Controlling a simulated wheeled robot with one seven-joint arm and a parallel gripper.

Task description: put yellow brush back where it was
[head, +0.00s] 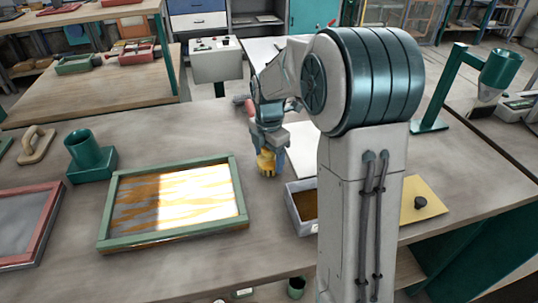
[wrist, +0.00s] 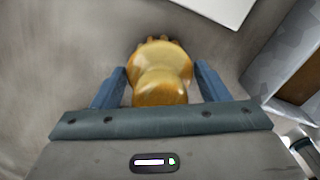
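The yellow brush (head: 266,163) shows in the head view directly under my gripper (head: 268,141), above the bench just right of the green-framed screen. In the wrist view the brush (wrist: 161,80) lies between the two blue fingers of my gripper (wrist: 161,80), with its rounded end toward me and short prongs at its far end. The fingers stand close on both sides of it. I cannot tell whether they touch it, nor whether the brush rests on the bench.
A green-framed screen (head: 107,243) lies left of my gripper. A grey open box (head: 296,214) stands close on the right. A white sheet (head: 302,160) lies behind it. A green cup on a block (head: 91,160) and a red-framed screen (head: 47,220) are farther left.

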